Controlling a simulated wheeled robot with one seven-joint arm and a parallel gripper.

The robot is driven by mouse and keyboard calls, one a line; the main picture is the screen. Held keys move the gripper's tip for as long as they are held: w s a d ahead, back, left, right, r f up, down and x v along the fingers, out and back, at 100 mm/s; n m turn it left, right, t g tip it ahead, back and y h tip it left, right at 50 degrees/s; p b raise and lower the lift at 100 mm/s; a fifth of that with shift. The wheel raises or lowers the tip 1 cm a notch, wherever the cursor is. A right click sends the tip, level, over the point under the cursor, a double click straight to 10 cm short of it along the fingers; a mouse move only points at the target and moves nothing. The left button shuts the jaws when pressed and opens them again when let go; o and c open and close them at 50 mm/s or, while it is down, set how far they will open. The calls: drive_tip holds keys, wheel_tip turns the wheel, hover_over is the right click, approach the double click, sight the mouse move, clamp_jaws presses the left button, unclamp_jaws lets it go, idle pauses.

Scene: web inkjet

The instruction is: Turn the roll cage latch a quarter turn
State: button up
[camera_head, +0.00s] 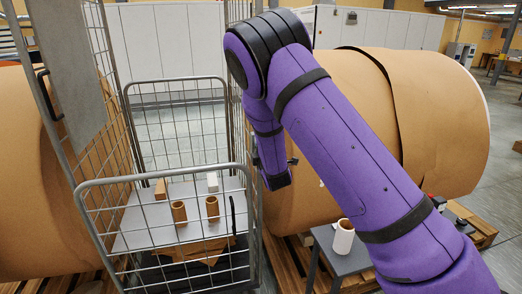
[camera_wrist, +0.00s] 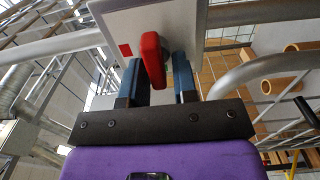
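A red latch handle (camera_wrist: 152,48) shows in the wrist view, mounted on a pale grey plate (camera_wrist: 200,18) with a small red square at its left. My gripper (camera_wrist: 157,62) has its two blue fingers apart, one on each side of the red handle. A gap shows between the handle and the right finger; the handle overlaps the left finger's edge, so contact there is unclear. In the head view my gripper (camera_head: 277,178) hangs at the right side of the wire roll cage (camera_head: 160,174). The latch cannot be made out in the head view.
Inside the cage, a grey shelf (camera_head: 137,226) holds cardboard tubes (camera_head: 179,213) and small boxes. Large brown paper rolls (camera_head: 440,120) stand on both sides. A small dark table (camera_head: 345,262) with a white cup-like roll (camera_head: 343,238) stands below my arm.

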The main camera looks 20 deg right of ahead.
drive_tip(key=shift+o, duration=0.7)
drive_tip(key=s, duration=1)
drive_tip(key=shift+s, duration=0.4)
